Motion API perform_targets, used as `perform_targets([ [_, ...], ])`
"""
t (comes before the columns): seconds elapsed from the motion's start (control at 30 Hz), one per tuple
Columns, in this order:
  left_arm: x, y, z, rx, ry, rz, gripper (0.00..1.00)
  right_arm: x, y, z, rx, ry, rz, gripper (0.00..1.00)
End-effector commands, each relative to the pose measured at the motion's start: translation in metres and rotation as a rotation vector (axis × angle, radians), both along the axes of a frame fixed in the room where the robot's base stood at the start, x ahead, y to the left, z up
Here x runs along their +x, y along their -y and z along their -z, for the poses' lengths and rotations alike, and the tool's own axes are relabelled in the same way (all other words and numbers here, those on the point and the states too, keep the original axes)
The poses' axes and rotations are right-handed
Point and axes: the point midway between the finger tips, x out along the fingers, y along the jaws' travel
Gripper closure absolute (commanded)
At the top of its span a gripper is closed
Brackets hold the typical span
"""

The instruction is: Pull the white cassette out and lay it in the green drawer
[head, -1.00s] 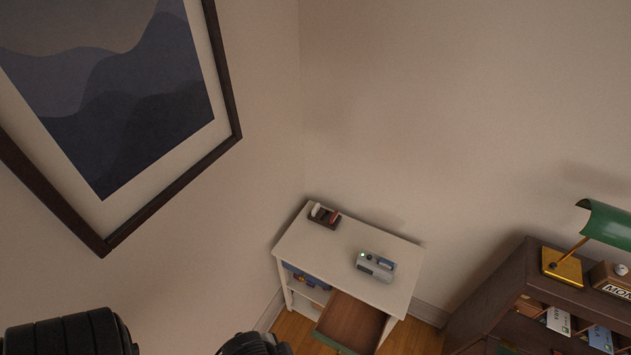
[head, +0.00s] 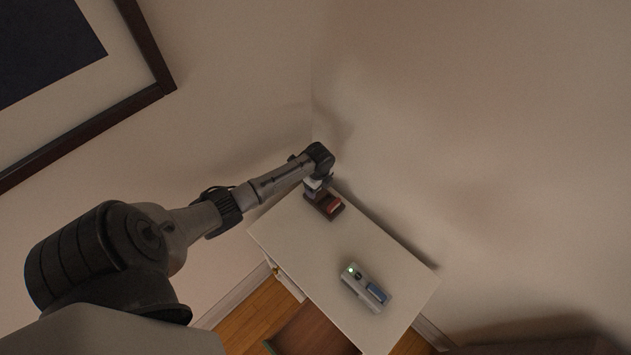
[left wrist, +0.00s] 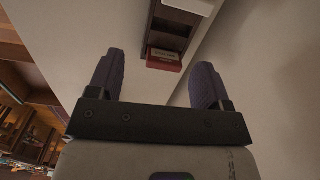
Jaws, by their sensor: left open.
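My left gripper (head: 318,183) is at the dark cassette rack (head: 311,201) on the back corner of the white cabinet. In the left wrist view its two fingers (left wrist: 158,75) are spread, with nothing gripped between them. The rack also shows there (left wrist: 172,27), with a red cassette (left wrist: 164,59) at its near end. A pale block (left wrist: 190,5), seemingly the white cassette, is cut off by the top edge. In the head view the gripper covers most of the rack's far part. The green drawer (head: 308,332) is pulled out, with its brown inside partly in view at the bottom. My right gripper is out of view.
A grey player (head: 364,288) with a green light and a blue cassette (head: 376,292) lies on the white cabinet top (head: 300,245). The rest of the top is clear. Walls stand close behind the rack, and a framed picture (head: 165,80) hangs at left.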

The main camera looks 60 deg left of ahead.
Motion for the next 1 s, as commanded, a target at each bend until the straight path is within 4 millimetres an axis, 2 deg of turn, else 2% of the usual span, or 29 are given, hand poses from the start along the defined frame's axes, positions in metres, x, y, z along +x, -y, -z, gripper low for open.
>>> perform_targets([
  [0.03,0.006,-0.015,0.007,-0.003,-0.004,0.015,0.28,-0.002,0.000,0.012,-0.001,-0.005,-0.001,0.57],
  [0.1,0.011,-0.029,0.008,-0.013,-0.006,0.038,0.28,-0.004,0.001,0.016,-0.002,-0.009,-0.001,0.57],
  [0.3,0.017,-0.047,0.008,-0.025,-0.007,0.068,0.28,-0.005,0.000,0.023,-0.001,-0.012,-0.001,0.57],
  [0.67,0.017,-0.048,0.025,-0.027,-0.008,0.072,0.28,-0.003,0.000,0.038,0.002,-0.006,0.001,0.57],
  [1.0,0.017,-0.048,0.059,-0.026,-0.009,0.072,0.28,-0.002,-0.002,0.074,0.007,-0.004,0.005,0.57],
])
